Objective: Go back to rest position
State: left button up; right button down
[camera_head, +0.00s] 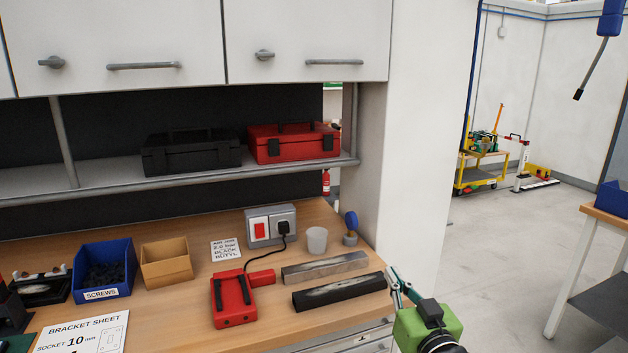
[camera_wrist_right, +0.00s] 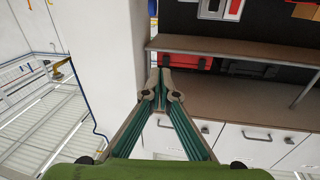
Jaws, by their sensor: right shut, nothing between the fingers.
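My right gripper (camera_head: 400,287) is at the lower right of the head view, just off the right end of the workbench (camera_head: 190,322). Its green body (camera_head: 428,325) shows below the fingers. In the right wrist view the two fingers of the right gripper (camera_wrist_right: 162,84) come together at their tips, shut with nothing between them. The gripper is apart from the things on the bench. My left gripper does not show in either view.
On the bench are a red charger (camera_head: 233,299), two bars (camera_head: 340,291), a cup (camera_head: 317,240), a blue screws bin (camera_head: 104,270) and a cardboard box (camera_head: 166,262). A white pillar (camera_head: 425,130) stands behind the gripper. Open floor (camera_head: 500,250) lies to the right.

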jog(key=s+d+f+g+h, duration=0.2)
jog(key=s+f+g, duration=0.6)
jog(key=s+f, duration=1.1)
jog(key=s+d+f+g+h, duration=0.1)
jog(key=s+f+g, duration=0.3)
jog(key=s, duration=0.6)
jog(key=s+d+f+g, duration=0.1)
jog(key=s+f+g, duration=0.3)
jog(key=s, duration=0.5)
notch_tip(320, 180, down, 29)
jog(key=s, duration=0.3)
jog(key=s+d+f+g, duration=0.1)
jog(key=s+d+f, duration=0.2)
jog(key=s+f, duration=1.2)
jog(key=shift+s+n, duration=0.4)
jog(key=shift+s, duration=0.2)
